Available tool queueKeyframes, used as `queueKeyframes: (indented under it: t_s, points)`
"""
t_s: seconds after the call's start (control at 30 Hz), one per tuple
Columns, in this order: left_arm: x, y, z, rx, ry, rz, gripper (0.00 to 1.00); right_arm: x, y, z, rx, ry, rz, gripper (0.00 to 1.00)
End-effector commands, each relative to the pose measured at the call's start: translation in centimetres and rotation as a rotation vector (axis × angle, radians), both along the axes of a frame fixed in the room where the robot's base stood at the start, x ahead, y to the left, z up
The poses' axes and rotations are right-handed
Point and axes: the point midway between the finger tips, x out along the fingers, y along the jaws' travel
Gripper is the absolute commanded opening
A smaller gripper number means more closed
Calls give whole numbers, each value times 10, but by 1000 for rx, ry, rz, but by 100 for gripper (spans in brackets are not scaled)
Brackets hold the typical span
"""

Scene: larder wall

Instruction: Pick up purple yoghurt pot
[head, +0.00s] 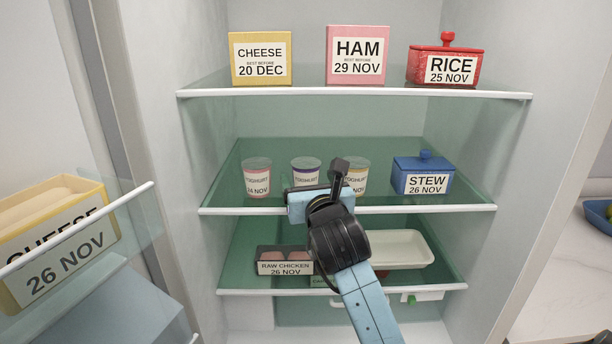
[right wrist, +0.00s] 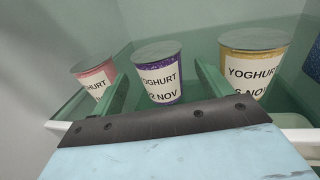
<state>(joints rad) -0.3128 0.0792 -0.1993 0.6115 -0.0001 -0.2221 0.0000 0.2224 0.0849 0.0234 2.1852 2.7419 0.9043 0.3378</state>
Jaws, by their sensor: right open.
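The purple yoghurt pot (head: 306,170) stands upright on the middle glass shelf, between a pink pot on its left and a yellow pot on its right. In the right wrist view the purple pot (right wrist: 161,75) stands ahead, between the two green fingers. My right gripper (head: 318,190) is at the shelf's front edge, in front of the pots. It is open and empty, and its fingers (right wrist: 164,88) point toward the purple pot. In the head view the gripper hides the pot's lower part. My left gripper is not in view.
The pink yoghurt pot (head: 257,177) and yellow yoghurt pot (head: 358,174) stand close on either side. A blue stew box (head: 423,173) stands farther right. Above is a shelf (head: 350,93) with cheese, ham and rice. Below are raw chicken (head: 285,262) and a white tray (head: 405,248).

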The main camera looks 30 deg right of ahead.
Motion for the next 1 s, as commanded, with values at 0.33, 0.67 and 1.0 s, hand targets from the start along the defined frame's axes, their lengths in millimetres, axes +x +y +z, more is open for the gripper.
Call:
queueKeyframes:
  t_s: [0.33,0.67,1.0]
  points:
    - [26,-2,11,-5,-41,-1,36,40,-16,9,-1,0,0,78]
    - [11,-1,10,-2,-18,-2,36,48,-19,8,-1,0,1,78]
    - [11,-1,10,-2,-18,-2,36,48,-18,8,-1,1,1,39]
